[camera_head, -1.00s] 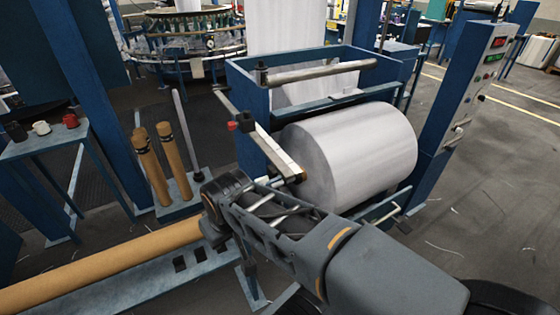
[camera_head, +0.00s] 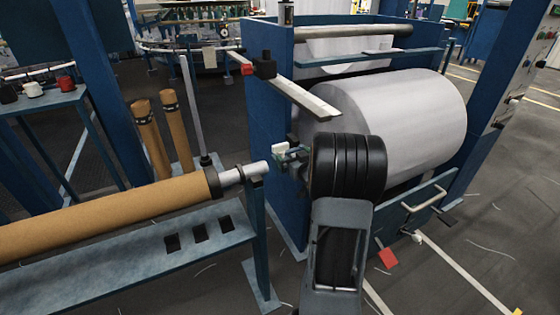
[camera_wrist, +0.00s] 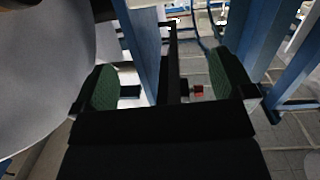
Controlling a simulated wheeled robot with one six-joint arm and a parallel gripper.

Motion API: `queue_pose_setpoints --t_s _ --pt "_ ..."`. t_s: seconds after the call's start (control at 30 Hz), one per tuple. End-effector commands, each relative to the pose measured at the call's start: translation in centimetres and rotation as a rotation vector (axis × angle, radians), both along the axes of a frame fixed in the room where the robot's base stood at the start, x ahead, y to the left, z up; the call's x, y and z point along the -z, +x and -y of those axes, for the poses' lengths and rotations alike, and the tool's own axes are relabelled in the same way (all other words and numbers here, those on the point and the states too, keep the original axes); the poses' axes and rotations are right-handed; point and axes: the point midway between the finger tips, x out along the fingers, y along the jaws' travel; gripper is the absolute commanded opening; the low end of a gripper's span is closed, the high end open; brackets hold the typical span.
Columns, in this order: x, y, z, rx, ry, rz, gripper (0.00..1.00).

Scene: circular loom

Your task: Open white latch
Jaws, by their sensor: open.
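A small white block (camera_head: 281,149), which looks like the white latch, shows at the left side of the blue roll frame in the head view. My gripper (camera_head: 292,157) is right beside it, partly hidden behind my black wrist. I cannot tell whether they touch. In the wrist view my gripper (camera_wrist: 163,84) is open, its green pads wide apart. A blue post and a dark bar show beyond the gap, with a small red piece (camera_wrist: 198,90). I cannot make out the latch in the wrist view.
A big white roll (camera_head: 400,120) sits in the blue frame (camera_head: 268,120). A pale flat bar (camera_head: 300,97) with a black block and a red end juts out above my gripper. A brown tube (camera_head: 100,215) on a blue stand lies at left, its metal end close by.

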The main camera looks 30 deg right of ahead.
Motion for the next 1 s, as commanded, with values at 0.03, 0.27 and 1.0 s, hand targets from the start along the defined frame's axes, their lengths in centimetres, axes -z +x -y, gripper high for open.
queue_pose_setpoints --t_s 0.03,0.27,1.0 --pt "1.8 -0.2 0.6 -0.011 0.005 0.027 1.00" --pt "3.2 0.1 1.5 -0.048 0.016 0.095 1.00" --pt "3.1 11.9 3.1 -0.049 0.016 0.098 1.00"
